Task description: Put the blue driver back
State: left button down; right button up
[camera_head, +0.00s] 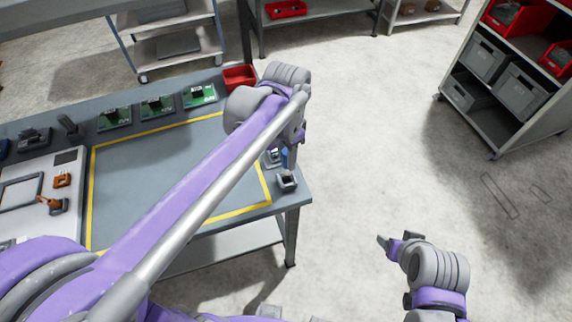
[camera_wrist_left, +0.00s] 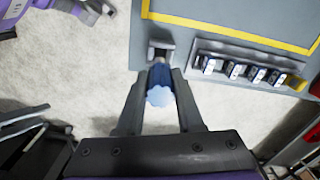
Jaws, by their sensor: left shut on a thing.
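The blue driver (camera_wrist_left: 158,76) is held between the two fingers of my left gripper (camera_wrist_left: 160,88) in the left wrist view. Its pale blue rounded end faces the camera. A sliver of blue (camera_head: 284,157) shows below my left wrist in the head view, where the arm hides most of the gripper. A small grey square holder (camera_head: 287,180) stands at the bench's right front corner. A grey holder (camera_wrist_left: 161,48) also shows just beyond the driver in the wrist view; whether they touch is unclear. My right gripper (camera_head: 398,240) is over the floor, away from the bench.
A grey rack (camera_wrist_left: 240,68) with several white-and-blue pieces lies beside the holder. The bench (camera_head: 130,180) has a yellow-outlined area, green boards (camera_head: 157,107) and a red bin (camera_head: 239,77) along its back. Shelves (camera_head: 507,80) stand at the right; floor between is clear.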

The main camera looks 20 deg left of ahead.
aim_at(286, 165)
pick_arm(q)
jog(key=shift+f, duration=1.85)
jog(key=shift+f, duration=0.1)
jog(key=c, duration=1)
grip_release()
jog(key=shift+f, duration=0.1)
jog(key=o, duration=0.5)
jog(key=shift+c, duration=0.2)
notch_tip(286, 165, up, 12)
jog(key=shift+a+r, duration=0.1)
jog(key=s+a+f+n+t, duration=0.2)
jog(key=s+f, duration=0.2)
jog(key=s+a+f+n+t, duration=0.2)
jog(key=s+f+n, duration=0.1)
jog(key=s+f, duration=0.1)
jog(key=s+a+f+n+t, duration=0.1)
jog(key=s+a+f+n, duration=0.1)
jog(key=f, duration=0.4)
jog(key=shift+s+a+n+t, duration=0.2)
jog(key=shift+s+n+t, duration=0.3)
jog(key=shift+s, duration=0.5)
